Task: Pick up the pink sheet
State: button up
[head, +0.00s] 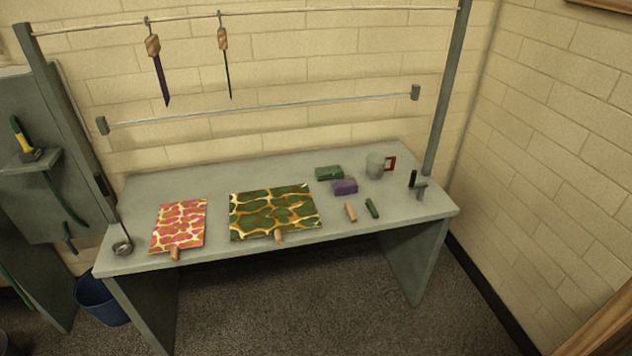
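The pink sheet (180,224) has a pink and orange cell pattern with pale veins. It lies flat on the left part of the grey table (350,228). A small wooden piece (175,254) sits at its front edge, near the table's front edge. My gripper is not in view, and nothing covers the sheet.
A larger green marbled sheet (274,211) lies just right of it, with its own wooden piece (279,235). A ladle (122,246) is at the table's left end. Green (329,173) and purple (344,187) blocks and a mug (376,166) stand right. Carpet in front is clear.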

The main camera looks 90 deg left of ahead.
aim_at(179, 224)
jog(key=u, duration=3.45)
jog(key=i, duration=1.35)
jog(key=u, duration=0.65)
jog(key=i, duration=0.6)
jog(key=u, duration=0.6)
